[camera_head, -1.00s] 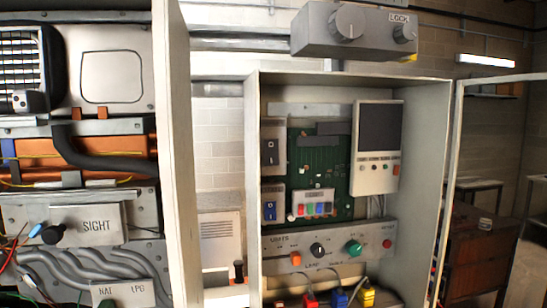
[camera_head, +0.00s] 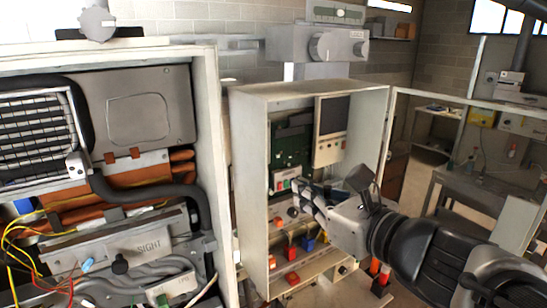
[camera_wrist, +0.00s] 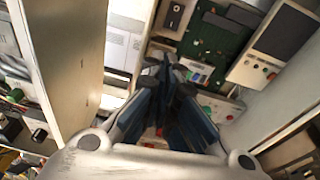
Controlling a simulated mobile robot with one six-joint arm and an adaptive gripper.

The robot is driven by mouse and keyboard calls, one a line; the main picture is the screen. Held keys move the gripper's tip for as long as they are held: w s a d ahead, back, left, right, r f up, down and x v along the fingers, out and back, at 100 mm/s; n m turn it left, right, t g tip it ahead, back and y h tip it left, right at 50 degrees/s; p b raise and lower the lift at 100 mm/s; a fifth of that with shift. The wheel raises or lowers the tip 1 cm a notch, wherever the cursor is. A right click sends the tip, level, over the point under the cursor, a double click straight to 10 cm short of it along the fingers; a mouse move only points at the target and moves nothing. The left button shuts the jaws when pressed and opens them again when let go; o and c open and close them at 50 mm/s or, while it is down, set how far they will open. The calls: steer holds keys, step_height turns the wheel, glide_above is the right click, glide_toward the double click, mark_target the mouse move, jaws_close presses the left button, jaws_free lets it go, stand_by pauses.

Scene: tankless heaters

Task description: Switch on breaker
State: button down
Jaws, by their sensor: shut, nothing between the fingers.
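The open electrical cabinet (camera_head: 248,190) stands in the middle of the head view. Breaker-like rocker switches sit at the left of its back panel. In the wrist view a dark rocker switch (camera_wrist: 176,9) shows at the top, above and apart from my fingertips. In the head view the cabinet's left wall hides these switches. My gripper (camera_head: 297,188) reaches into the cabinet from the right, in front of the coloured buttons. In the wrist view my gripper (camera_wrist: 168,70) has its fingers together and nothing between them. I cannot tell which switch is the named breaker or whether it is on.
A green circuit board (camera_head: 291,147) and a grey screen unit (camera_head: 330,130) fill the back panel. Red connectors (camera_head: 291,279) stand low in the cabinet. An open heater cabinet with pipes and wires stands left. The cabinet door (camera_head: 437,97) hangs open right. A dark bench stands farther right.

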steer(key=shift+w+d+r+m+t, duration=0.3)
steer(key=shift+w+d+r+m, duration=0.05)
steer(key=shift+r+m, duration=0.15)
steer(key=x, duration=1.4)
steer(key=shift+f, duration=0.15)
